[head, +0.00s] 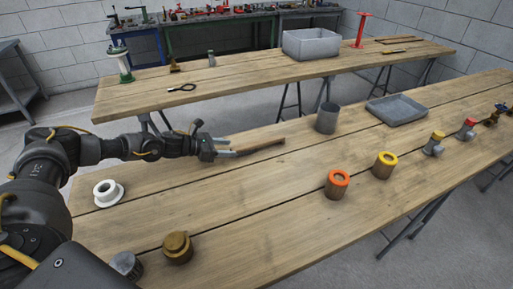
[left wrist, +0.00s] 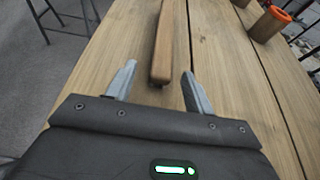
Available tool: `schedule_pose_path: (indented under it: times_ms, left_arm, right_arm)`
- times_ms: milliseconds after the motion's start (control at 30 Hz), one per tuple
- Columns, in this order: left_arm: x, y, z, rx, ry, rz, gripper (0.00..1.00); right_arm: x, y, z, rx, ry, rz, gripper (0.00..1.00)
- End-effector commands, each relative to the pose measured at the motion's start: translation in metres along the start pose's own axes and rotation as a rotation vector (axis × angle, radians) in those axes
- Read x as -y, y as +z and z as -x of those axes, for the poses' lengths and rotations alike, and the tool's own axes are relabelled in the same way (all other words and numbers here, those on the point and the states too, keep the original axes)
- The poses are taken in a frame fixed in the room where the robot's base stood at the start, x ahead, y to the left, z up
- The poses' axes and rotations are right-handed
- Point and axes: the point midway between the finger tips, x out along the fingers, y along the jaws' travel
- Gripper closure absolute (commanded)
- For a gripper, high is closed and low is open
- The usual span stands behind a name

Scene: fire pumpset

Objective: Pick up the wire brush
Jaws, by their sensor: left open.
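The wire brush (head: 258,147) lies on the near wooden table, and its long wooden handle points toward my left gripper. My left gripper (head: 228,148) is open at the handle's near end, low over the table. In the left wrist view the handle (left wrist: 164,40) runs away from me, with its near end between the two spread fingertips (left wrist: 159,73). I cannot tell whether a finger touches it. The bristles are not clearly visible. My right gripper is not in view.
On the near table stand a grey cup (head: 327,118), a grey tray (head: 397,109), an orange-ringed fitting (head: 337,185), a yellow-ringed fitting (head: 385,165), a white flanged piece (head: 108,193) and a brass cap (head: 177,247). Bare planks lie in front of the brush.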

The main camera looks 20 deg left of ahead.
Motion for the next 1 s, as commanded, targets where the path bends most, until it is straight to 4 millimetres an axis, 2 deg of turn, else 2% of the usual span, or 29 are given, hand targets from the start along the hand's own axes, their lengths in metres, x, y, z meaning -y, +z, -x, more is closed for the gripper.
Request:
schedule_pose_path:
  times_ms: [133,400,733,1000]
  left_arm:
    - [0.001,0.0,-0.007,0.001,-0.001,0.0,0.47]
    - [0.002,-0.002,-0.045,0.001,0.001,0.002,0.47]
    - [0.002,0.001,-0.051,0.0,0.002,0.004,0.47]
    - [0.002,0.001,-0.05,0.001,0.002,0.004,0.81]
  right_arm:
    - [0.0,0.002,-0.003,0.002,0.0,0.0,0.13]
    - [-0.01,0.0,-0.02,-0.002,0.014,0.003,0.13]
    - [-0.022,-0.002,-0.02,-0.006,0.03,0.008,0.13]
    - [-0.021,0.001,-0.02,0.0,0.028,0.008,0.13]
